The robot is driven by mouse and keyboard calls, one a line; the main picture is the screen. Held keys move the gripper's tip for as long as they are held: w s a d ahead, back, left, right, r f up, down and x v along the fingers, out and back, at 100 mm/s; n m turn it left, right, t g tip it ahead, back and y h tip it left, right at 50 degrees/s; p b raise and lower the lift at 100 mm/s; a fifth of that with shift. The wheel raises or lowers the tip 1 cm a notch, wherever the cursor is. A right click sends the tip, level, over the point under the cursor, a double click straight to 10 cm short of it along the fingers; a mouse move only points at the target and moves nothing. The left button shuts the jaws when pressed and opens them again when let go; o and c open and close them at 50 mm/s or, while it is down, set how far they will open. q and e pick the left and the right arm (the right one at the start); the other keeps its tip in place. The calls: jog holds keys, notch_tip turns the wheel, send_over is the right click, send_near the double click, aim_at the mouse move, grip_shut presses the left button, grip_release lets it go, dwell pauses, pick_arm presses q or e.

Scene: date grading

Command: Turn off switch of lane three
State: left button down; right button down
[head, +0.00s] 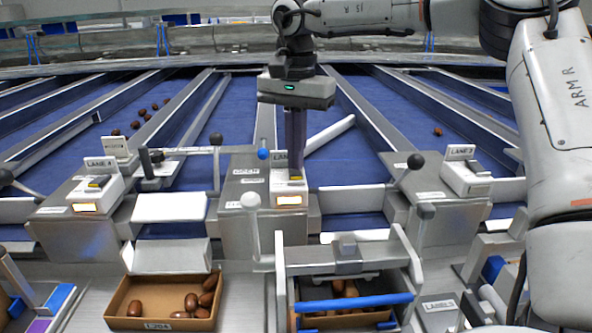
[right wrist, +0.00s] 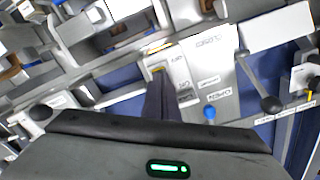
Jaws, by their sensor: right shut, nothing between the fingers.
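The middle switch box (head: 289,190) stands between the boxes marked LANE 4 and LANE 2. Its lane plate (head: 281,158) is partly hidden behind my gripper, so its number cannot be read. The rocker there is mostly hidden by the fingers; contact cannot be told. In the right wrist view the shut fingers (right wrist: 158,105) reach toward the box's yellow part (right wrist: 158,70). My left gripper is not in view.
A blue-knobbed lever (head: 263,154), a white-knobbed lever (head: 251,205) and black-knobbed levers (head: 415,162) stand close by. A carton (head: 120,300) holds dates.

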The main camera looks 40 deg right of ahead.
aim_at(296, 174)
jog(key=shift+f+b, duration=0.5)
jog(key=shift+f, duration=0.4)
dwell(0.4)
jog(key=shift+r, duration=0.1)
notch_tip(296, 174, up, 2)
jog(key=p, duration=0.2)
jog(key=shift+r+p, duration=0.25)
jog(key=shift+p, duration=0.15)
jog(key=shift+r+p, duration=0.35)
jog(key=shift+r, duration=1.85)
